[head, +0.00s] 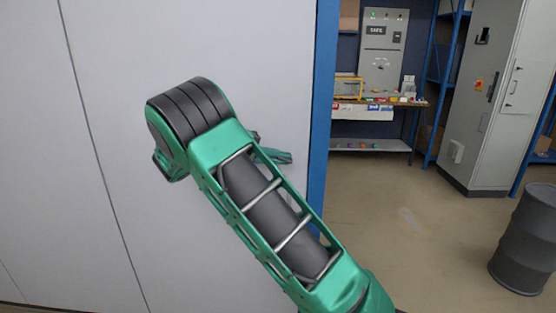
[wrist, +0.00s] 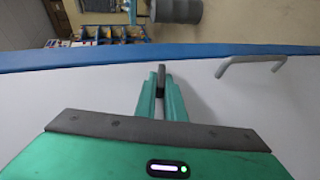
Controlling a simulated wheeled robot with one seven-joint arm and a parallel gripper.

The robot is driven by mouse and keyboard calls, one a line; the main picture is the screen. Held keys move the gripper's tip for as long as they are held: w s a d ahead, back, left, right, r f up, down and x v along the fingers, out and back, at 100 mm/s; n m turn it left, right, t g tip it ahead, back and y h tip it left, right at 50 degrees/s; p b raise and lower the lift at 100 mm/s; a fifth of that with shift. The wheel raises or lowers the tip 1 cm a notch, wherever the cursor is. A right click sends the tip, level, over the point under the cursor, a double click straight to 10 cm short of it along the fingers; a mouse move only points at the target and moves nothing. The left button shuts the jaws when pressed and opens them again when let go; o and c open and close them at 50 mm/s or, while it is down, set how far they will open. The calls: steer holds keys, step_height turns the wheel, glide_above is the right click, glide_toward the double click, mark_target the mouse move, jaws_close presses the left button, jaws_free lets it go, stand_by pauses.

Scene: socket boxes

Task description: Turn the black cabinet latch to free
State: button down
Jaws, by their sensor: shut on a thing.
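The black latch (wrist: 161,77) shows in the wrist view as a small dark upright piece between my fingertips, on a pale grey panel (wrist: 70,95) near its blue edge. My gripper (wrist: 161,88) is shut on it, with one green finger on each side. Most of the latch is hidden by the fingers, so its exact angle is hard to tell. In the head view my gripper (head: 278,156) is partly behind my green arm, close to the pale panel (head: 270,70). The latch cannot be made out clearly there.
A grey bar handle (wrist: 250,62) stands out to the right of my gripper in the wrist view. A blue post (head: 322,100) edges the panel. Beyond are a workbench (head: 370,146), a tall grey cabinet (head: 487,100) and a dark barrel (head: 525,240), with open floor between.

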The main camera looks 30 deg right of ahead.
steer(key=shift+w+a+f+n+g+h, duration=0.1)
steer(key=shift+f+n+g+h, duration=0.2)
steer(key=shift+h, duration=0.45)
steer(key=shift+w+a+f+n+g+h, duration=0.1)
steer(key=shift+n+h, duration=0.3)
steer(key=shift+h, duration=0.35)
steer(key=shift+s, duration=0.1)
steer(key=c, duration=1.8)
jaws_free()
steer(key=shift+c, duration=0.2)
steer(key=w+a, duration=0.2)
steer(key=a, duration=0.8)
steer(key=shift+w+a, duration=0.2)
steer(key=shift+a, duration=0.1)
steer(key=shift+f, duration=0.1)
